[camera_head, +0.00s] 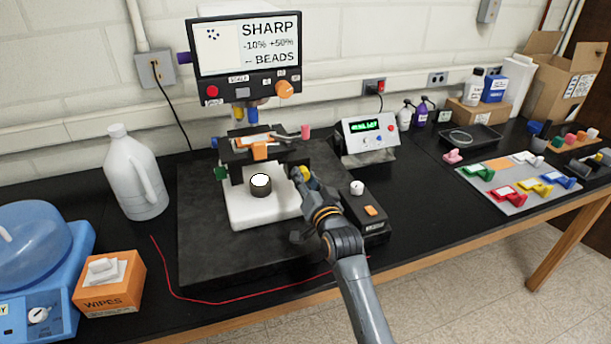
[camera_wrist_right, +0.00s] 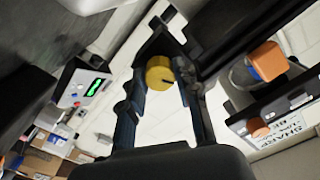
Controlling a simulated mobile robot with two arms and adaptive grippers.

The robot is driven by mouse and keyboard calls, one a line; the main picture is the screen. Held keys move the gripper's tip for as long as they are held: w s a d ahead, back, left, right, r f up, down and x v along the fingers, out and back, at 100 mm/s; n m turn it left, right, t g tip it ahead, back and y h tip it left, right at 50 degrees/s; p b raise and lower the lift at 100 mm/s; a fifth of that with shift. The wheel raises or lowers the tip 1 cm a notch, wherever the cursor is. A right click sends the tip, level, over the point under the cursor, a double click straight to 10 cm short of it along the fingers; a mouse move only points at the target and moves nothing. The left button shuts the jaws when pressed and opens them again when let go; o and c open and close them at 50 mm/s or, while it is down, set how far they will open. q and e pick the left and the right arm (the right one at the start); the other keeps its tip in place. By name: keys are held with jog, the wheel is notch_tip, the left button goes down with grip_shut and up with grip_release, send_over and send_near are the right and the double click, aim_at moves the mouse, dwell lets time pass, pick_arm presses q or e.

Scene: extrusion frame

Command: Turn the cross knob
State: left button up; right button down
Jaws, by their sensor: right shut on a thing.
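A round yellow knob (camera_head: 304,173), which I take to be the cross knob, is on the right side of the microscope-like stand's stage. In the right wrist view the yellow knob (camera_wrist_right: 160,72) sits between the two fingers, with a dark mark on its face. My right gripper (camera_head: 306,184) reaches in from the front right and is shut on this knob. The gripper (camera_wrist_right: 166,60) partly covers the knob's sides. My left gripper is in neither view.
The stand has a white base (camera_head: 262,212), a black stage (camera_head: 247,152), a green knob (camera_head: 221,173) and a screen (camera_head: 246,45) above. A white jug (camera_head: 136,175) is left.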

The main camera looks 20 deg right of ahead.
jog(key=shift+n+p, duration=0.3)
jog(key=shift+n, duration=0.7)
jog(key=c, duration=1)
grip_release()
jog(key=s, duration=1.2)
